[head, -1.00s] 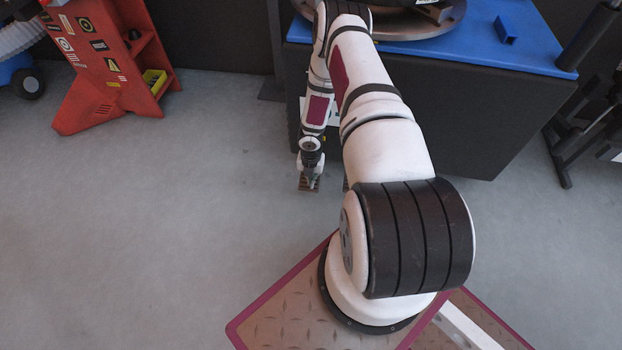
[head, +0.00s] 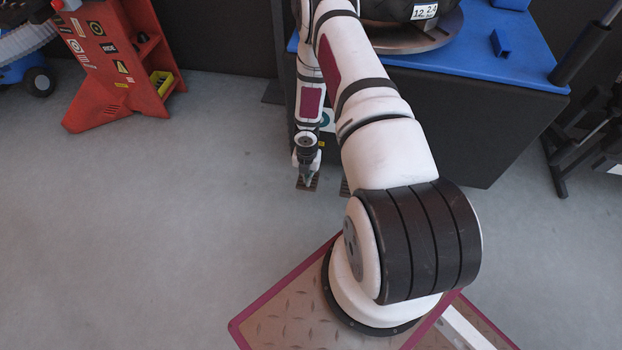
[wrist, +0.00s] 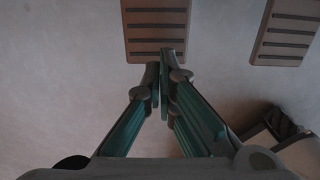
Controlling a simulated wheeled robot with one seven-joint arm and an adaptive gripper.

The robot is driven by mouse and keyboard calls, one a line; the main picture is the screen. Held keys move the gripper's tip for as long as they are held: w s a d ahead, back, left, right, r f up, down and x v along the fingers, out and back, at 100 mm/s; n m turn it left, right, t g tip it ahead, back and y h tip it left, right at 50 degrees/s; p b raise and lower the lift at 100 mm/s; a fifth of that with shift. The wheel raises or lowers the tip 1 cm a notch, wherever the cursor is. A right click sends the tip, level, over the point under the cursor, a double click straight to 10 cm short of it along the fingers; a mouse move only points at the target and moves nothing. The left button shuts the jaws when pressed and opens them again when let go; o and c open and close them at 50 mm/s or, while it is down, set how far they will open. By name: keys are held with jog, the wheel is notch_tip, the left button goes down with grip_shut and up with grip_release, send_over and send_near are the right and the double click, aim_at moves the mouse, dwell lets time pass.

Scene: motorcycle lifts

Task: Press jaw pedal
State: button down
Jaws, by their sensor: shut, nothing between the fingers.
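Two brown ribbed pedals sit low by the floor at the front of the black machine. The left pedal (head: 314,184) is partly hidden by my gripper (head: 308,182) in the head view. The right pedal (head: 345,187) is mostly hidden by my arm. In the wrist view, the left pedal (wrist: 157,28) is straight ahead and the right pedal (wrist: 287,30) is at the upper right. My gripper (wrist: 160,60) is shut and empty, its fingertips overlapping the near edge of the left pedal. I cannot tell whether they touch it, or which pedal works the jaws.
The black machine cabinet (head: 440,140) with a blue top (head: 475,60) stands behind the pedals and carries a round turntable with a tyre. A red cabinet (head: 110,60) is at the upper left. A black stand (head: 585,140) is at the right. The grey floor is clear on the left.

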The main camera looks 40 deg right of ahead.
notch_tip(320, 180, up, 6)
jog(key=s+p, duration=0.1)
jog(key=p, duration=0.1)
jog(key=shift+a+r, duration=0.2)
jog(key=shift+a, duration=0.25)
